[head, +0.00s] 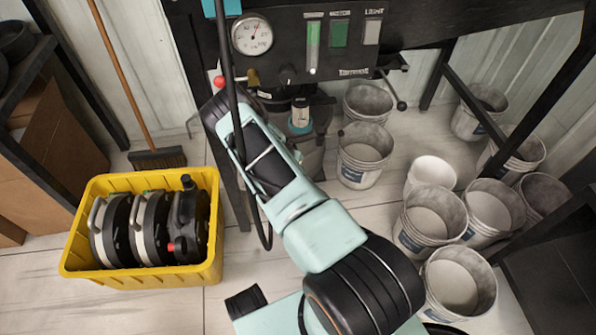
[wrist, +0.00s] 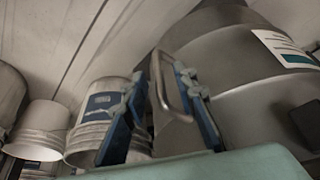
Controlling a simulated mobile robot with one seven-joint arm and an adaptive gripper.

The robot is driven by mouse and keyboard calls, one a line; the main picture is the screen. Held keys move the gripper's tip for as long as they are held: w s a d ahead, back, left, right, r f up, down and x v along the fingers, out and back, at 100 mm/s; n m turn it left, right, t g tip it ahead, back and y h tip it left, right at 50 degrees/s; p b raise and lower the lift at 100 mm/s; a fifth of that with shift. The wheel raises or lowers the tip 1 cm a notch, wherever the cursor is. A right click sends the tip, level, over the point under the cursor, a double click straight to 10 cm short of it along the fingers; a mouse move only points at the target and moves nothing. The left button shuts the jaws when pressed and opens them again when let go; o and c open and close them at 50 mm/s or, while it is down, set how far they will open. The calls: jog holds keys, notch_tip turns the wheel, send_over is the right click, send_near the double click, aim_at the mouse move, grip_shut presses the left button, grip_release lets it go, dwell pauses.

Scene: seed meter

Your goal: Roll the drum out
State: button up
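A grey metal drum fills the right of the wrist view (wrist: 225,75), with a white and teal label on its side. A bent metal handle (wrist: 172,85) stands out from its near side. My gripper (wrist: 162,110) is open, with its blue fingers apart on either side of the handle; I cannot tell whether either touches it. In the head view, the grey body under the dark control panel (head: 355,50) looks like the drum (head: 312,155). It is partly hidden by my arm, and my fingertips cannot be made out there.
A yellow crate (head: 75,245) holding black disc-shaped parts stands on the floor at left, with a broom (head: 157,158) behind it. Several white buckets (head: 432,215) crowd the right side; some show in the wrist view (wrist: 97,125). Dark frame posts flank the machine.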

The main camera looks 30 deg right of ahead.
jog(key=shift+b+x, duration=0.3)
jog(key=shift+x, duration=0.85)
jog(key=shift+c, duration=0.7)
grip_shut()
